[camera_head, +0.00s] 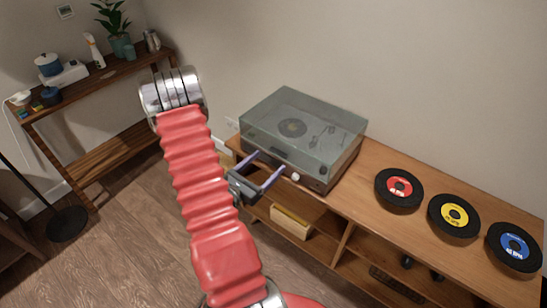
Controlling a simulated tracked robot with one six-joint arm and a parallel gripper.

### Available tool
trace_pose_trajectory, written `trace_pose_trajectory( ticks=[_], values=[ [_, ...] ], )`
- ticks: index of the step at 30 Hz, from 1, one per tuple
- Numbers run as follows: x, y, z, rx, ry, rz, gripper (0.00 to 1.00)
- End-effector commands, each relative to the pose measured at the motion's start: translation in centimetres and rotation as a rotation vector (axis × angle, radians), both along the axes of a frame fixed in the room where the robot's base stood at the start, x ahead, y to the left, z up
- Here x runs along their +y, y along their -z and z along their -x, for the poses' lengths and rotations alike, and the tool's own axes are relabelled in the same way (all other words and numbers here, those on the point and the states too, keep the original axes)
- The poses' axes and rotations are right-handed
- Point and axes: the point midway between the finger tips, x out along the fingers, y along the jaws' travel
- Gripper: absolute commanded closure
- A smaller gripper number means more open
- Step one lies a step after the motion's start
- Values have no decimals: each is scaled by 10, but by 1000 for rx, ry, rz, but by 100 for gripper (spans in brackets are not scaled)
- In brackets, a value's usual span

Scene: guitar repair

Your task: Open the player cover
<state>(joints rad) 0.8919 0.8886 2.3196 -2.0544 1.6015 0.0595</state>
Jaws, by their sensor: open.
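The record player (311,179) stands on the left part of a wooden cabinet, against the wall. Its clear grey cover (335,117) is down over the turntable, and a dark disc shows through it. My gripper (265,167) is at the front left of the player, with its two purple-grey fingers spread apart and nothing between them. The fingertips are close to the player's front edge. I cannot tell whether they touch it. My red ribbed arm rises at the left of the player and does not hide the cover.
Three records with red (399,187), yellow (454,215) and blue (514,246) labels lie on the cabinet top (378,157) right of the player. A yellowish box (291,222) sits on the shelf below. A wooden side table (104,80) with a plant stands at left. Wood floor lies between.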

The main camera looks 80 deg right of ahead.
Motion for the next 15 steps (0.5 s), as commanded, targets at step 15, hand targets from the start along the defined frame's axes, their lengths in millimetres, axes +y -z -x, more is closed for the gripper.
trace_pose_trajectory(
  ticks=[15],
  values=[
    [-40,0,18,0,0,1,23]
  ],
)
